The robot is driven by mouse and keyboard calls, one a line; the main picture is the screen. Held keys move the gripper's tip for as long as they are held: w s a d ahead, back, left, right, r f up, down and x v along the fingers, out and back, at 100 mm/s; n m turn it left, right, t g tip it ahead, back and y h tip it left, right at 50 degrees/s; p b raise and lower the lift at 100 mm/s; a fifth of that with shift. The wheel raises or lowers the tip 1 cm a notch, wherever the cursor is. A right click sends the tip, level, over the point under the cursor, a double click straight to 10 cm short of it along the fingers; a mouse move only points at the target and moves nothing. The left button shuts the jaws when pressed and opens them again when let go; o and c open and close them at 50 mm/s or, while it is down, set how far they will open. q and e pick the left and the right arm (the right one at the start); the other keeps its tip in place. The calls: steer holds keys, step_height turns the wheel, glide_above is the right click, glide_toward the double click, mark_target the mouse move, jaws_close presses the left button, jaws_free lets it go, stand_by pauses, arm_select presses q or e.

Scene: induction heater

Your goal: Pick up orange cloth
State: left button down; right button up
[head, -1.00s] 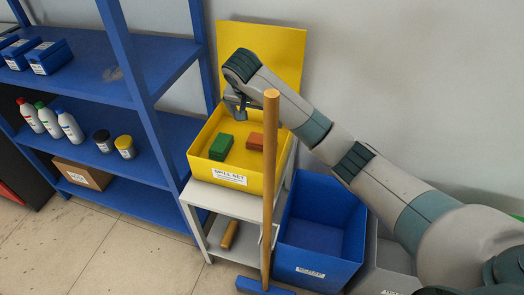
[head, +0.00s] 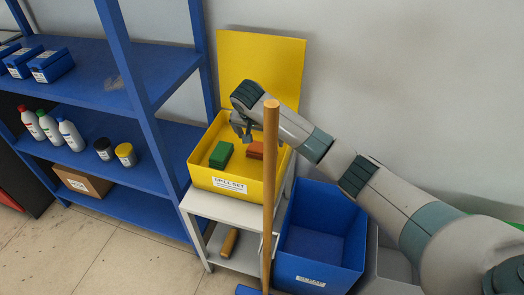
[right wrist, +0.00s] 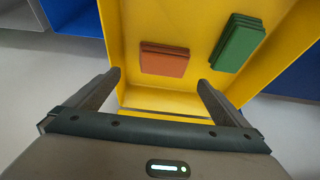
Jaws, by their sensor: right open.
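The orange cloth (head: 255,150) is a folded stack lying in the yellow spill kit box (head: 222,184). It also shows in the right wrist view (right wrist: 165,60), lying flat on the box floor. A green folded cloth (head: 221,154) lies beside it and shows in the right wrist view too (right wrist: 238,42). My right gripper (head: 243,135) is over the back of the box. In the right wrist view its two fingers (right wrist: 158,85) are apart with nothing between them, and the orange cloth lies ahead of them. My left gripper is in no view.
A wooden broom handle (head: 269,200) stands upright in front of the box. The box's yellow lid (head: 262,65) stands open behind it. A blue bin (head: 318,255) stands to the right, and blue shelves (head: 165,70) with bottles and jars stand to the left.

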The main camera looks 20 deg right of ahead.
mark_target(262, 147)
steer(key=shift+x, duration=2.4)
steer(key=shift+x, duration=2.55)
steer(key=shift+a, duration=0.2)
steer(key=shift+c, duration=0.3)
steer(key=c, duration=0.9)
